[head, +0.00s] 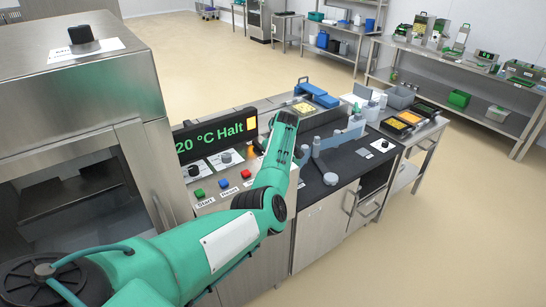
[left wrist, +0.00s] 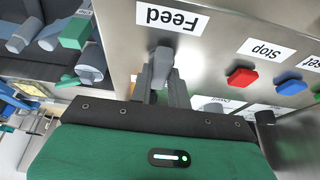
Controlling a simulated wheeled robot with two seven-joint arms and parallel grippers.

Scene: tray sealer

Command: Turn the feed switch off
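The feed switch (left wrist: 161,62) is a grey lever on the steel control panel, beside the upside-down "Feed" label (left wrist: 171,18) in the left wrist view. My left gripper (left wrist: 161,88) has one dark finger on each side of the lever, close against it with no clear gap. In the head view my left arm reaches across the panel, and its hand (head: 285,130) hides the feed switch and the fingertips. My right gripper is in neither view.
Red stop (left wrist: 242,77) and blue reset (left wrist: 289,86) buttons sit beside the switch. The display (head: 214,139) reads "20 °C Halt". A black worktop (head: 345,165) with equipment lies to the right.

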